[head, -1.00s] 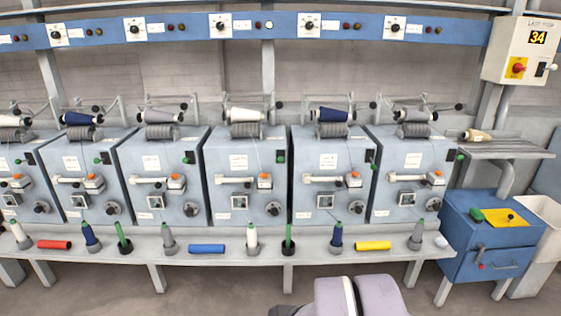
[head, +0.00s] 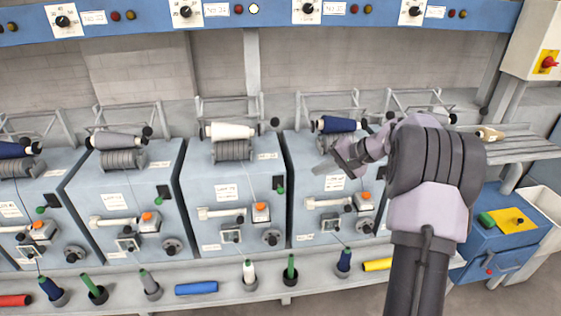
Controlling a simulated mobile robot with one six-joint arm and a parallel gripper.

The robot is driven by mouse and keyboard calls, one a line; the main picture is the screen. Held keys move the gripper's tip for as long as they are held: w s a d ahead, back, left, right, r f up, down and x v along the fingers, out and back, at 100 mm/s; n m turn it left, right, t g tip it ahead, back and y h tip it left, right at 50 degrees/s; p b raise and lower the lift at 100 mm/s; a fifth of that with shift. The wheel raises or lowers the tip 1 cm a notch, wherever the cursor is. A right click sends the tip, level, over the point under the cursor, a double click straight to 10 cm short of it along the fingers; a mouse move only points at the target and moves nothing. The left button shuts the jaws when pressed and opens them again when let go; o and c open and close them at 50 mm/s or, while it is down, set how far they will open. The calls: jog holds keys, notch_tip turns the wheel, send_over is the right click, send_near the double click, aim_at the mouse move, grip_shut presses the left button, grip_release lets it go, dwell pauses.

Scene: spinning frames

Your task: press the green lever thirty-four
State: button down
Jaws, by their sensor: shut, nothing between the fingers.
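The spinning units stand in a row, each with a small green lever on a black plate at its front right. Green levers show on the left unit (head: 40,210), the second unit (head: 163,205) and the white-spool unit (head: 281,190). My gripper (head: 322,170) is shut and empty, pointing left in front of the blue-spool unit (head: 305,215). It appears right of the white-spool unit's lever, apart from it in the picture. My arm hides much of the rightmost unit and its lever. The unit labels are too small to read surely.
A blue rail (head: 120,17) with dials and lamps runs above; one lamp (head: 254,8) glows white. A grey ledge (head: 222,275) below holds bobbins and a blue tube (head: 196,288). A blue cabinet (head: 480,245) stands at the right.

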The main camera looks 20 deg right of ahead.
aim_at(281, 191)
jog(key=s+b+x, duration=0.1)
jog(key=b+x, duration=0.3)
jog(key=x, duration=0.9)
jog(key=shift+a+f, duration=0.2)
jog(key=shift+f, duration=0.15)
